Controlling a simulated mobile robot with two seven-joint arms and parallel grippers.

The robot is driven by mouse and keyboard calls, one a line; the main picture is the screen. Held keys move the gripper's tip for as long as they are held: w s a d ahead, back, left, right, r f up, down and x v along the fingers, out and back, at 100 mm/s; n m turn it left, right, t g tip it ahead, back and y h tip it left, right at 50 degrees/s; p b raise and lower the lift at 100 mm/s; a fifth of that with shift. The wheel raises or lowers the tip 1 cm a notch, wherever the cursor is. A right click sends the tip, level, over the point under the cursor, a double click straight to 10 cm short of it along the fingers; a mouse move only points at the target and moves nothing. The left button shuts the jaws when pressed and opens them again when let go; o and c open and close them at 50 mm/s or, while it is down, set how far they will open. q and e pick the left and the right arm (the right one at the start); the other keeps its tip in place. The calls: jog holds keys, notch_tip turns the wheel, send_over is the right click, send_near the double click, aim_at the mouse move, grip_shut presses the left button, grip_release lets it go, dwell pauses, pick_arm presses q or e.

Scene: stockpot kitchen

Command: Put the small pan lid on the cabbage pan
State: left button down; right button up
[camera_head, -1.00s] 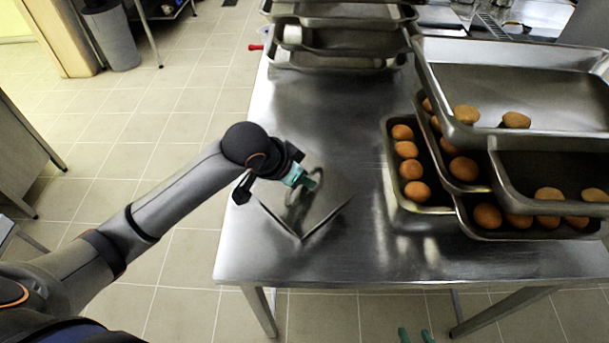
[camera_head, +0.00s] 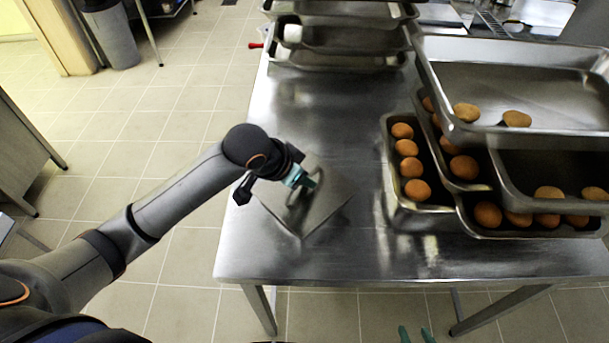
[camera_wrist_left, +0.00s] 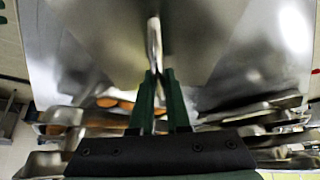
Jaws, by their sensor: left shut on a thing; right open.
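The small pan lid (camera_head: 318,217) is a flat, square metal plate with a raised loop handle, at the left part of the steel table. My left gripper (camera_head: 309,181) is shut on the lid's handle. In the left wrist view the two fingers of the left gripper (camera_wrist_left: 160,85) close around the upright metal handle (camera_wrist_left: 154,42), with the lid (camera_wrist_left: 205,35) behind it. I cannot tell whether the lid touches the table. My right gripper (camera_head: 415,335) shows only its teal fingertips at the bottom edge, apart and empty. I cannot make out cabbage in any pan.
More stacked pans (camera_head: 335,62) stand at the back. The table's middle is clear.

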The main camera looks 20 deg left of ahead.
pick_arm(q)
jog(key=shift+f, duration=0.1)
dwell(0.3)
jog(key=c, duration=0.8)
grip_release()
jog(key=v, duration=1.2)
jog(key=shift+s+r, duration=0.15)
jog(key=shift+r, duration=0.05)
